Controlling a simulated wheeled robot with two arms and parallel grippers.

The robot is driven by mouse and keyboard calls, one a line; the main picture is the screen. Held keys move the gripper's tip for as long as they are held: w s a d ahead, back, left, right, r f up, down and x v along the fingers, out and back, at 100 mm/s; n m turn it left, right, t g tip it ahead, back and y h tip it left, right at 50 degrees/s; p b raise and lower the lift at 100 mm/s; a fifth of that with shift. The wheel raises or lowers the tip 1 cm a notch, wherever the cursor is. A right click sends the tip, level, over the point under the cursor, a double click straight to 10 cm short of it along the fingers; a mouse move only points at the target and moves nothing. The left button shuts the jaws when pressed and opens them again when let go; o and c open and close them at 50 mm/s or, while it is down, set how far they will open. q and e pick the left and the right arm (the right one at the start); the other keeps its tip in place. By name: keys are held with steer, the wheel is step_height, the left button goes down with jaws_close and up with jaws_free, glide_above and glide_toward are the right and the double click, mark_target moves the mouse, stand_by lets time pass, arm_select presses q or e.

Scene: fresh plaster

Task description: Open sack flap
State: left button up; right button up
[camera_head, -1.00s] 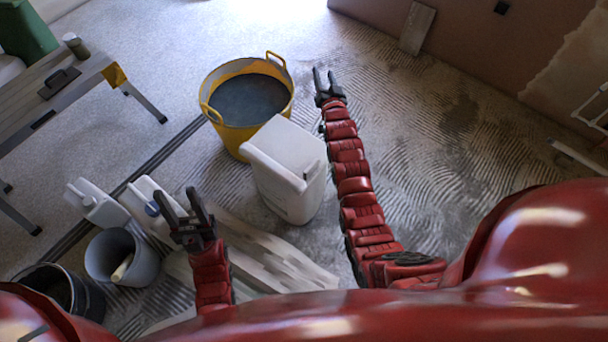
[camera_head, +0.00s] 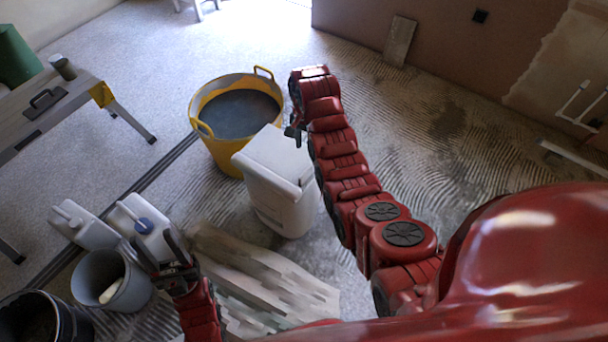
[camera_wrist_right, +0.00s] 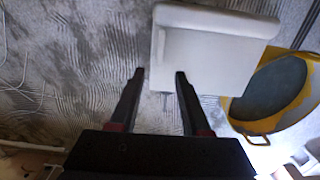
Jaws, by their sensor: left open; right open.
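A white, box-shaped container (camera_head: 283,205) stands upright on the floor in the middle of the head view. It looks like the sack, and its pale top (camera_head: 275,152) is flat and appears closed. It also shows in the right wrist view (camera_wrist_right: 200,62). My right gripper (camera_head: 293,134) points down beside the container's top right edge. In the right wrist view its fingers (camera_wrist_right: 159,76) are apart with nothing between them, and the container lies just past the tips. My left gripper (camera_head: 157,240) is open and empty, in front of a white jug (camera_head: 150,222).
A yellow tub (camera_head: 213,145) of grey material stands behind the container. Another white jug (camera_head: 82,224), a grey bucket (camera_head: 120,296) and a dark bucket (camera_head: 75,325) stand at lower left. Pale boards (camera_head: 240,270) lie in front of the container. A workbench (camera_head: 60,105) stands at far left.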

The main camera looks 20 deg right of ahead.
glide_toward(305, 171)
step_height(305, 171, down, 5)
steer(key=shift+d+f, duration=0.1)
steer(key=shift+f, duration=0.1)
step_height(305, 171, down, 5)
steer(key=b, duration=0.3)
steer(key=shift+f, duration=0.1)
steer(key=shift+f+b, duration=0.45)
jaws_close()
steer(key=shift+r, duration=0.1)
stand_by(0.8)
